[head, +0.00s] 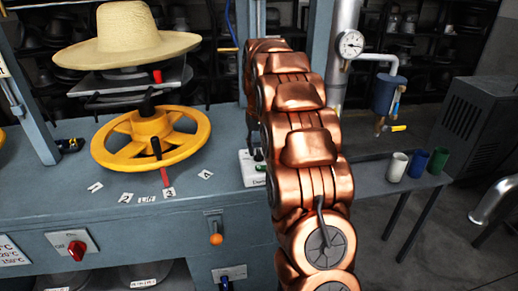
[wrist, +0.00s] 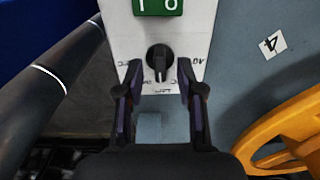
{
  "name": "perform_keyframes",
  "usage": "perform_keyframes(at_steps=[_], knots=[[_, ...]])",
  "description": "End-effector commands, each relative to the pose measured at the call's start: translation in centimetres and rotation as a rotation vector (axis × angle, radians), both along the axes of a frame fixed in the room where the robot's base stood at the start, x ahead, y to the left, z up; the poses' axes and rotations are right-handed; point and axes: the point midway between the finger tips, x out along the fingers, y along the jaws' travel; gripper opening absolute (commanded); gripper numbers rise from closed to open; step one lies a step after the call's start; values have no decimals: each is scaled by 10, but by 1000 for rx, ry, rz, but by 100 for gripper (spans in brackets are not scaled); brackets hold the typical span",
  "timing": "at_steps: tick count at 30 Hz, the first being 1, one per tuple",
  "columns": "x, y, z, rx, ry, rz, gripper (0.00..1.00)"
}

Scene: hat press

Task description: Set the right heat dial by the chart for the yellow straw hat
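A yellow straw hat (head: 128,38) sits on the press at the upper left of the head view. A black dial (wrist: 158,58) is on a white panel (wrist: 116,18) in the wrist view, its pale mark facing down the picture. The small printing around it is partly covered and hard to read. My gripper (wrist: 159,80) is open, one finger each side of the dial; I cannot tell whether they touch it. The copper arm hides my gripper in the head view, where the white panel (head: 247,170) partly shows. A cropped sheet with °C values (head: 12,250) is at lower left.
A yellow handwheel (head: 112,153) stands left of the arm, with numbered tags near it; it also shows in the wrist view (wrist: 262,145). A red knob (head: 76,250) and an orange-tipped lever (head: 216,239) are on the front. A green switch (wrist: 157,6) adjoins the dial.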

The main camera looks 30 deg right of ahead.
Motion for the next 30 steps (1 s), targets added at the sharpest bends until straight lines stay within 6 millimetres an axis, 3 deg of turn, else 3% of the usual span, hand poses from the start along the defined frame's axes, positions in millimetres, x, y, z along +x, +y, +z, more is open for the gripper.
perform_keyframes(at_steps=[18, 30], knots=[[1, 0, 77, -1, -3, 0, 38], [0, 0, 109, -1, -2, -1, 38]])
